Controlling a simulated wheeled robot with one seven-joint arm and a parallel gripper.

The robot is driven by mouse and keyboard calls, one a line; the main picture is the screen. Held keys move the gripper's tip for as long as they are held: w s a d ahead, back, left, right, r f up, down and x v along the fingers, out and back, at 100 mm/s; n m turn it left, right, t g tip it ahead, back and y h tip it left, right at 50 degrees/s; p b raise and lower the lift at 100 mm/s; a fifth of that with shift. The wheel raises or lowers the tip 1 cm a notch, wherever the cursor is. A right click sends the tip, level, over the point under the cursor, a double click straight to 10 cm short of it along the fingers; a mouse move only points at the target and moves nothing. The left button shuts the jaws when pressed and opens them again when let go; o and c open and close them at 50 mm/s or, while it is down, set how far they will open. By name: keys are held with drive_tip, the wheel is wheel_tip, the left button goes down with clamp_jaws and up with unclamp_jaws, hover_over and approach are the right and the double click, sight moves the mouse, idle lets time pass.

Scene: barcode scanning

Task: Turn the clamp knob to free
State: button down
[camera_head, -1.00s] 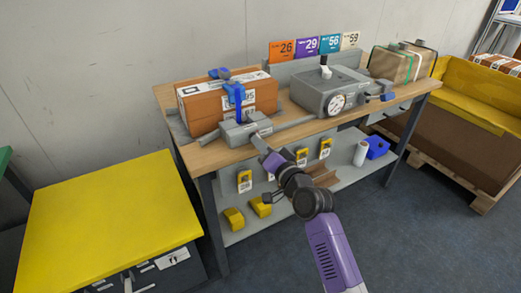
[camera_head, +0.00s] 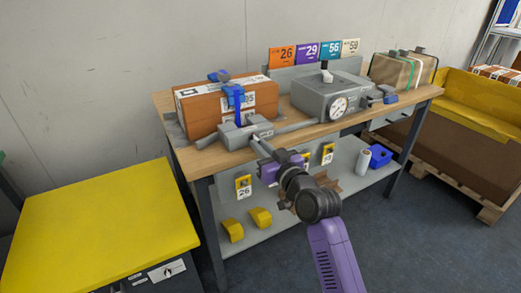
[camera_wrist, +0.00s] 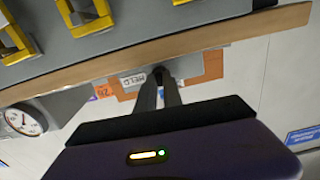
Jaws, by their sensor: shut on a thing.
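A grey clamp block (camera_head: 240,133) stands at the front edge of the wooden bench, before an orange-brown box (camera_head: 203,107) with a blue clamp bar (camera_head: 234,98) against it. My gripper (camera_head: 256,140) reaches the front of the block from below right. In the wrist view, its two fingers (camera_wrist: 170,92) are shut on a small dark clamp knob (camera_wrist: 159,72), mostly hidden between the tips. A label reading "HELD" (camera_wrist: 132,80) shows beside the knob. The knob's exact turn angle cannot be told.
A grey machine with a round dial (camera_head: 338,106) stands right of the clamp. A yellow-topped cabinet (camera_head: 105,220) stands at left.

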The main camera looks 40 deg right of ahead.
drive_tip(key=shift+f+n, duration=0.1)
drive_tip(key=shift+n, duration=0.2)
drive_tip(key=c, duration=1.8)
unclamp_jaws()
drive_tip(key=shift+o, duration=0.2)
drive_tip(key=v, duration=0.8)
drive_tip(key=shift+p, duration=0.35)
drive_tip(key=shift+w, duration=0.1)
